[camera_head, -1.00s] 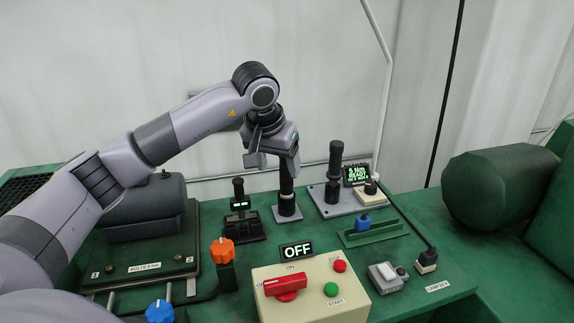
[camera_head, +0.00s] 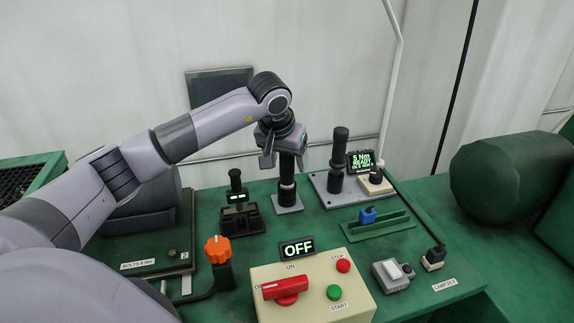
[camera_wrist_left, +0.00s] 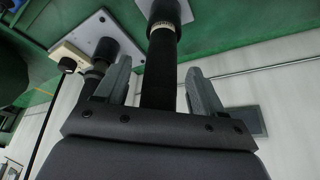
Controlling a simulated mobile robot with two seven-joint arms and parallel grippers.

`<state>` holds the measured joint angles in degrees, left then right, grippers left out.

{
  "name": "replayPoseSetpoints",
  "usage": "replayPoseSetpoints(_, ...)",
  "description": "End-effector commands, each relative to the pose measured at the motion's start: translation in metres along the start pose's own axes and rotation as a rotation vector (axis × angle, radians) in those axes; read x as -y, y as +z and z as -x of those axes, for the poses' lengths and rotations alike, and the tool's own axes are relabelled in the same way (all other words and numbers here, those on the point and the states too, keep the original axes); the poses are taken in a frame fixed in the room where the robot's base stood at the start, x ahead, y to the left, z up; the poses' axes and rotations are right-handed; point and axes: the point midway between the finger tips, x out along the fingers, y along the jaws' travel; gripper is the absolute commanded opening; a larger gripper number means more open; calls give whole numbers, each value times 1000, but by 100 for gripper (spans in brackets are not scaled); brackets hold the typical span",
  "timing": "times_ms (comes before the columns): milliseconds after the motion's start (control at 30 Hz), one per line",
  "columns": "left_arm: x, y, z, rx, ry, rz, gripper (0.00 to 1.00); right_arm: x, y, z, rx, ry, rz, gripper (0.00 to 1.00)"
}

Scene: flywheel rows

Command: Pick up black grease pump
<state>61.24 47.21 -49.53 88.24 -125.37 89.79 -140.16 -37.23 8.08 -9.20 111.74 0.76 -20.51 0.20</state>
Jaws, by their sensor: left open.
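The black grease pump (camera_head: 287,196), which I take to be the dark upright cylinder with a pale ring, stands on a small light plate. Its top is hidden by my left gripper (camera_head: 284,162) in the head view. That gripper comes down from above with its fingers apart on either side of the pump's upper part. In the left wrist view, the pump's black shaft (camera_wrist_left: 159,75) runs between the two open fingers of the left gripper (camera_wrist_left: 160,88). I cannot tell whether either finger touches it. My right gripper is not in view.
A black handled tool (camera_head: 338,155) stands on a grey plate close to the right, by a lit display (camera_head: 361,160). A black device (camera_head: 237,193) stands to the left. The control box (camera_head: 330,288) with a red switch is in front. A green cylinder (camera_head: 490,180) is at far right.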

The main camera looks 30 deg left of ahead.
Motion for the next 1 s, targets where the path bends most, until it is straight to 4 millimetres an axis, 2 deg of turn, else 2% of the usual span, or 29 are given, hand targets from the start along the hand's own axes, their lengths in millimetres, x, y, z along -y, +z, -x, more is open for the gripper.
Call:
replayPoseSetpoints(267, 0, 0, -4, -1, 0, -1, 68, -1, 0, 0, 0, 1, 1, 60)
replayPoseSetpoints(367, 0, 0, -4, -1, 0, -1, 39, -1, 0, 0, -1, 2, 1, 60)
replayPoseSetpoints(400, 0, 0, -4, -1, 0, -1, 26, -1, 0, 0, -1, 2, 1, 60)
replayPoseSetpoints(467, 0, 0, -4, -1, 0, -1, 10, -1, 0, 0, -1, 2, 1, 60)
replayPoseSetpoints(767, 0, -2, 0, -5, 2, 0, 10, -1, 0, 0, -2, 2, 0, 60)
replayPoseSetpoints(867, 0, -6, 8, -7, 3, 0, 9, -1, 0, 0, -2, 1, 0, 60)
replayPoseSetpoints(1000, 0, -16, 31, -9, 2, 1, 9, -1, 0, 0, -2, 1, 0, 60)
